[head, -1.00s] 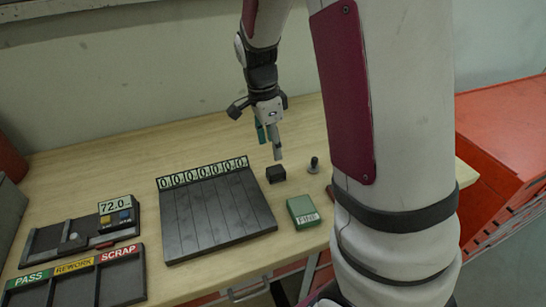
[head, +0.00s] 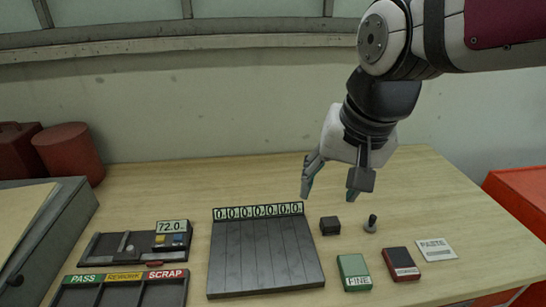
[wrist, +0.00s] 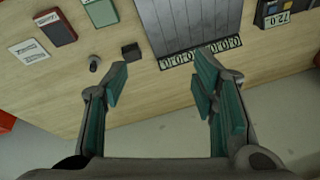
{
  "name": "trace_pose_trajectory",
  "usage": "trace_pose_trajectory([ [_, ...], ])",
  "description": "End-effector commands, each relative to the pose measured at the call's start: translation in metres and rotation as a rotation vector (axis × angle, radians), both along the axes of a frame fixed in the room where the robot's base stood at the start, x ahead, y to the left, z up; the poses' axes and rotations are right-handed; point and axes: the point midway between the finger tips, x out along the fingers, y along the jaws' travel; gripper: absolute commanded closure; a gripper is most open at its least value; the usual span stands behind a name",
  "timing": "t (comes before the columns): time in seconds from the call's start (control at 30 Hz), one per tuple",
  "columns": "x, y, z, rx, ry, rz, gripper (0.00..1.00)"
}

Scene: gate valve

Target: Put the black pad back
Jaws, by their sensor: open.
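A small black block (head: 330,225) stands on the wooden table just right of the slatted dark board; it is the thing that best fits the black pad. It also shows in the wrist view (wrist: 131,51), beyond my left-hand finger. My gripper (head: 329,195) is open and empty, above the table and behind the block in the head view. Its teal-lined fingers are spread wide in the wrist view (wrist: 162,75), with nothing between them.
The slatted board (head: 265,255) has a row of zero counters at its back edge. A small knobbed piece (head: 371,224), a green FINE block (head: 354,272), a dark red block (head: 402,264) and a PASTE card (head: 436,250) lie right. Sorting tray (head: 125,289) and gauge (head: 172,236) stand left.

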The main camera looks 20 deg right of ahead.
Motion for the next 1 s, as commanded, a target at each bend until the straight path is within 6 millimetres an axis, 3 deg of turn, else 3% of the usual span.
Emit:
trace_pose_trajectory([
  [0.1,-0.026,0.01,0.009,-0.072,-0.064,0.187,0.47],
  [0.33,-0.055,0.02,0.013,-0.186,-0.127,0.42,0.47],
  [1.0,-0.059,0.021,0.013,-0.208,-0.136,0.462,0.47],
])
